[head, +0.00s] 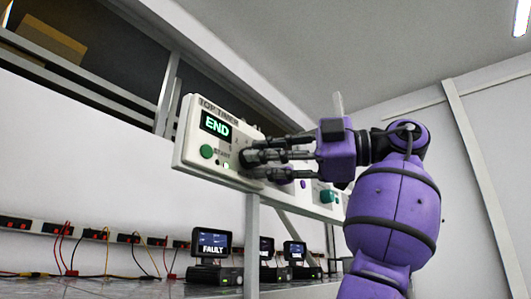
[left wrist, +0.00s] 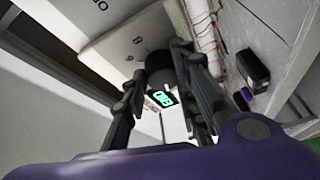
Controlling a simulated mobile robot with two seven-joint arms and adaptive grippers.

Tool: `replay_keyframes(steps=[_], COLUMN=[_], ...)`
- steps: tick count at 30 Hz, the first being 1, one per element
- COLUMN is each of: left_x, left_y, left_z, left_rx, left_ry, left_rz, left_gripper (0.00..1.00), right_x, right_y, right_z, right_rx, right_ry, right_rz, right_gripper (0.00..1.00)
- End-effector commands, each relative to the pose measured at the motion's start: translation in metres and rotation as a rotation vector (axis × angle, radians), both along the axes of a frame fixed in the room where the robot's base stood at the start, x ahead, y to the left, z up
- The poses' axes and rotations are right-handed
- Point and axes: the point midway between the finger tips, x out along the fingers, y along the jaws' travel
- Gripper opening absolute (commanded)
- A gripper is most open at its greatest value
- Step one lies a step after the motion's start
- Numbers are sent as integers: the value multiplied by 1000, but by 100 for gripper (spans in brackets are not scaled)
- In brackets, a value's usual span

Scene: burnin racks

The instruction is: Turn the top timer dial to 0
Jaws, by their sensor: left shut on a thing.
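The top timer panel (head: 187,150) is a pale box labelled TOP TIMER, high on the rack at the centre left of the head view. Its screen (head: 215,125) reads END in green, with a round green button (head: 206,151) below it. The dark round dial (left wrist: 158,62) shows in the left wrist view against the pale panel with small printed numbers. My left gripper (head: 256,158) is shut on the dial, with a finger on each side. The fingers largely hide the dial in the head view, and its pointer setting cannot be read. My right gripper is not in view.
Further right on the same beam is a green knob (head: 327,196), partly behind my arm. Below, a bench carries several small dark devices; the nearest screen (head: 213,243) reads FAULT. Red sockets and cables line the wall. A rack post (head: 251,245) stands under the panel.

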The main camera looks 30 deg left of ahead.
Motion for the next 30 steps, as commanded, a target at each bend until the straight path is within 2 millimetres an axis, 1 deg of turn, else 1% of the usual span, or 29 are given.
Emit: replay_keyframes(steps=[1, 9, 22, 23, 24, 25, 30], left_x=[-5, -6, -6, -6, -6, -6, -5], left_y=[0, 0, 0, 0, 0, 0, 0], left_z=[12, 12, 11, 11, 12, 11, 9], left_rx=[19, 13, 12, 12, 12, 12, 10], left_ry=[-23, -87, -97, -97, -97, -97, -95], left_rz=[-3, -3, -2, -2, -2, -2, -1], left_gripper=[1, 0, 0, 29, 34, 38, 38], right_x=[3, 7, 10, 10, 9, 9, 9], right_y=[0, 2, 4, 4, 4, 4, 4], right_z=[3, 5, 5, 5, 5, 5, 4], right_rx=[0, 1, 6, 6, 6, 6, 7], right_ry=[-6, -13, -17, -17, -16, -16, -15], right_rz=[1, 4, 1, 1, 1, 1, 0], right_gripper=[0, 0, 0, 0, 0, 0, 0])
